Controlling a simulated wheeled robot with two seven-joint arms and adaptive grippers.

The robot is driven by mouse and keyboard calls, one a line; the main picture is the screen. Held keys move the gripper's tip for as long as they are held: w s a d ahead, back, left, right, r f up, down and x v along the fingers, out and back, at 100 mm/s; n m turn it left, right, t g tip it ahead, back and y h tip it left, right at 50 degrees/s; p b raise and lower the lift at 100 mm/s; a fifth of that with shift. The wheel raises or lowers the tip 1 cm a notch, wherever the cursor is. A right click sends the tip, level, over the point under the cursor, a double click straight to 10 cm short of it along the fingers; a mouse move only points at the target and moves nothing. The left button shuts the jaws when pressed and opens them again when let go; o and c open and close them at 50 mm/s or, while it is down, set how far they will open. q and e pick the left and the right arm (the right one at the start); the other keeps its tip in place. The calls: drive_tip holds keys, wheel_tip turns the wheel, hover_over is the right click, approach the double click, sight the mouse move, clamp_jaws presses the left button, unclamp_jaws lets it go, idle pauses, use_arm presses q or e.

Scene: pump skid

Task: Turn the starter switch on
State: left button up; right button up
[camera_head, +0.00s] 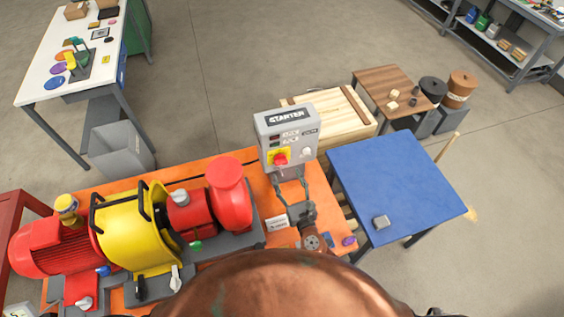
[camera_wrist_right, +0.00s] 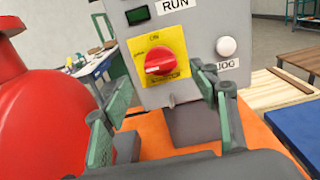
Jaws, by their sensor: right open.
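The starter box (camera_head: 287,136) is a grey panel labelled STARTER, standing at the back edge of the orange skid. Its red rotary switch (camera_head: 280,158) sits on a yellow plate. In the right wrist view the red switch knob (camera_wrist_right: 157,61) is large and near the middle, its pale pointer mark lying roughly sideways toward the left. My right gripper (camera_head: 290,179) is open just below and in front of the box. In the wrist view its two fingers (camera_wrist_right: 160,105) stand apart, left and right of the knob and lower, not visibly touching it. My left gripper is not in view.
A red and yellow pump set (camera_head: 132,222) stands left of my right arm on the orange skid (camera_head: 258,190). A white JOG button (camera_wrist_right: 227,47) is right of the switch. A blue table (camera_head: 390,180) is to the right, and a wooden crate (camera_head: 340,115) is behind the box.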

sight(282, 165)
drive_tip(key=x, duration=0.7)
drive_tip(key=shift+w+a+p, duration=0.1)
drive_tip(key=shift+w+p, duration=0.15)
drive_tip(key=shift+p, duration=0.15)
drive_tip(key=shift+c, duration=0.4)
drive_tip(key=c, duration=1.1)
